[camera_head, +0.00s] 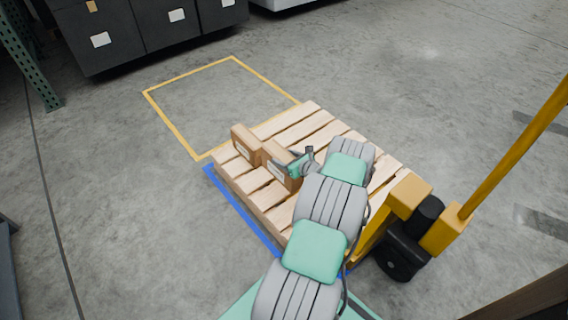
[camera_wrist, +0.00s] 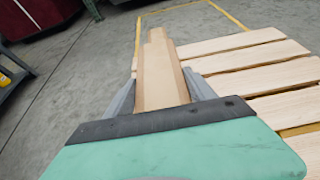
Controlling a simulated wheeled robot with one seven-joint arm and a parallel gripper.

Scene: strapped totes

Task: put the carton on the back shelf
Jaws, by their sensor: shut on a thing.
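Two brown cartons are at the left corner of a wooden pallet (camera_head: 318,118) in the head view. My gripper (camera_head: 296,164) is shut on the nearer carton (camera_head: 279,172), which has a pale label on its side. In the wrist view this carton (camera_wrist: 160,82) sits between the two fingers of my gripper (camera_wrist: 160,92). The other carton (camera_head: 246,146) stands just beyond it, close to or touching it. I cannot tell whether the held carton rests on the slats or is slightly above them. No shelf surface can be made out; only a green rack upright (camera_head: 30,62) shows at the left.
A yellow pallet jack (camera_head: 447,230) stands at the pallet's right. Dark bins with white labels (camera_head: 108,38) line the back. A yellow floor outline (camera_head: 172,127) beyond the pallet is empty. Open concrete floor lies to the left and upper right.

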